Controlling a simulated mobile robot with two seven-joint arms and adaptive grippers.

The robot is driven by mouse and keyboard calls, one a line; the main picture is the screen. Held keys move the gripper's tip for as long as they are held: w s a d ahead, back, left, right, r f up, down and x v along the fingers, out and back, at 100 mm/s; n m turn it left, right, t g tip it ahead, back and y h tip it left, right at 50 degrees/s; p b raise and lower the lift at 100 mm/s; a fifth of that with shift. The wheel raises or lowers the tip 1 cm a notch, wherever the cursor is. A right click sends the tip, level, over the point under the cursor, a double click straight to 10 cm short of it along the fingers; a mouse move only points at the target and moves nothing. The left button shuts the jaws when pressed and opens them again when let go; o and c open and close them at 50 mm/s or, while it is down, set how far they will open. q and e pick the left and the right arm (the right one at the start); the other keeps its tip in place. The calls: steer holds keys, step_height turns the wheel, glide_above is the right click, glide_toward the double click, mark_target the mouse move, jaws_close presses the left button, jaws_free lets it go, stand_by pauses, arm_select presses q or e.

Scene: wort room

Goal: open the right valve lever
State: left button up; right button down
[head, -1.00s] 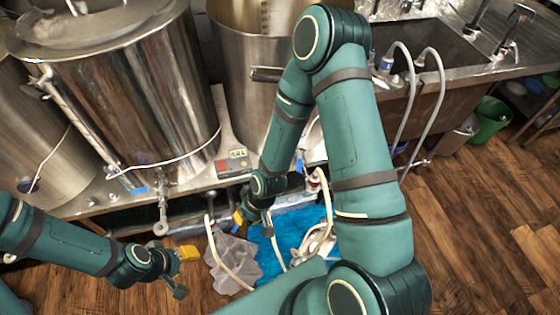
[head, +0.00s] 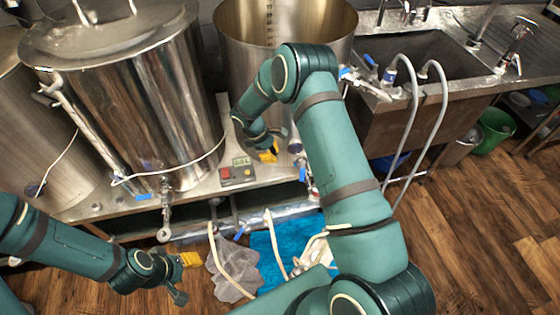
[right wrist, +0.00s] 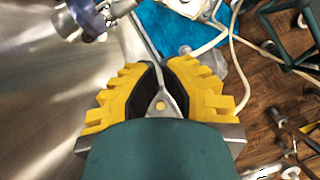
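The right valve (head: 312,190) is low in front of the open right kettle, beside my forearm, which hides part of it. Its blue lever (head: 302,174) shows just left of my arm. In the right wrist view a metal valve fitting (right wrist: 90,18) stands out from a curved steel wall at the upper left, apart from the fingers. My right gripper (head: 268,152) is in front of the right kettle, up and left of the blue lever, not touching it. It is open and empty, its fingers (right wrist: 160,70) a short gap apart. My left gripper (head: 188,277) is open and empty at the lower left.
The right kettle (head: 300,18) and lidded kettle (head: 140,95) stand on a steel bench. A small controller (head: 238,172) sits between them. Hoses (head: 228,268) and a blue cloth (head: 262,250) lie below. A sink (head: 420,55) is at the right.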

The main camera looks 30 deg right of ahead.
mark_target(303, 170)
steer(key=s+d+f+b, duration=0.1)
steer(key=s+d+f, duration=0.3)
steer(key=d+f, duration=0.2)
step_height(303, 170, down, 2)
steer(key=shift+f+b, duration=0.1)
steer(key=shift+b, duration=0.25)
steer(key=shift+s, duration=0.1)
steer(key=s+n, duration=0.1)
steer(key=s+d+n+t, duration=0.1)
steer(key=n, duration=0.1)
steer(key=shift+s+d+h, duration=0.15)
steer(key=shift+d+h, duration=0.1)
steer(key=shift+h, duration=0.05)
